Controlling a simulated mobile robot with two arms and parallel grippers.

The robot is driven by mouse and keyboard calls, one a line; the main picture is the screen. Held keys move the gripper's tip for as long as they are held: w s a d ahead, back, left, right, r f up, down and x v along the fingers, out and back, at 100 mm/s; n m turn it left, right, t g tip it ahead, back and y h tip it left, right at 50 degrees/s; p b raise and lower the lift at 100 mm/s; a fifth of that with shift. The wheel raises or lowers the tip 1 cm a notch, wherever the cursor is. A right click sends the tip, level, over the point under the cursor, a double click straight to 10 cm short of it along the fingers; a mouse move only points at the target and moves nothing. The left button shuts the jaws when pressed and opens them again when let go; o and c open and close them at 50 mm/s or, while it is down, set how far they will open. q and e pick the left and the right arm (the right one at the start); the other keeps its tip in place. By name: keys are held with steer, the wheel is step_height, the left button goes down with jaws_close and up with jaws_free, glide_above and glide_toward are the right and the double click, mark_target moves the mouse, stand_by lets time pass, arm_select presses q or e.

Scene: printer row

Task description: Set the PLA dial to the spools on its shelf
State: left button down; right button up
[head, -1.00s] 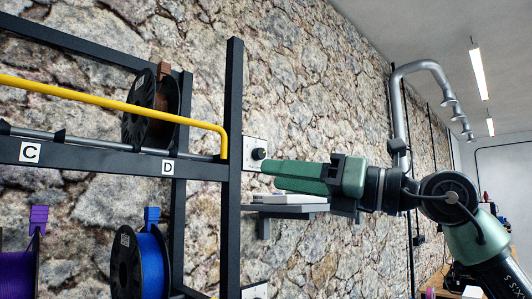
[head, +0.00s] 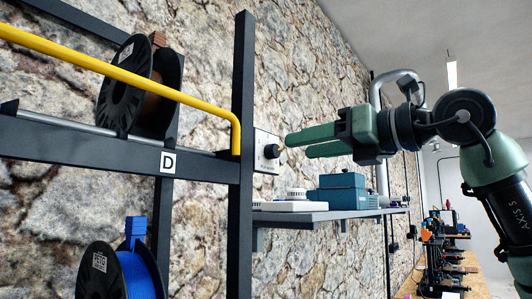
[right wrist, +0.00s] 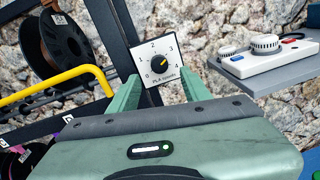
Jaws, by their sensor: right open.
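The PLA dial is a black knob with a yellow pointer on a white plate; it shows on the wall in the head view (head: 269,151) and in the right wrist view (right wrist: 158,63). The plate reads 0 to 4 and "PLA spools". The pointer aims up and right, around 3 to 4; I cannot tell exactly. My right gripper (head: 291,145) is open just right of the knob in the head view; in the right wrist view its fingers (right wrist: 160,91) flank the plate's lower part. A brown spool (head: 125,85) hangs on the upper shelf. My left gripper is out of view.
The black rack post (head: 243,130) stands just left of the dial, with a yellow rail (head: 130,78) beside it. A blue spool (head: 143,275) hangs lower. A grey wall shelf (head: 325,216) with a white device (head: 292,205) and a teal box (head: 342,190) lies below the gripper.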

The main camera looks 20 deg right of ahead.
mark_target(277, 150)
steer(key=p+x, duration=0.1)
steer(key=x, duration=0.1)
steer(key=shift+w+a+r+p, duration=0.25)
steer(key=shift+w+p, duration=0.05)
steer(key=shift+p, duration=0.05)
steer(key=p+x, duration=0.1)
steer(key=x, duration=0.2)
steer(key=shift+w+a+f, duration=0.1)
steer(key=shift+w+f, duration=0.05)
steer(key=shift+w, duration=0.1)
jaws_close()
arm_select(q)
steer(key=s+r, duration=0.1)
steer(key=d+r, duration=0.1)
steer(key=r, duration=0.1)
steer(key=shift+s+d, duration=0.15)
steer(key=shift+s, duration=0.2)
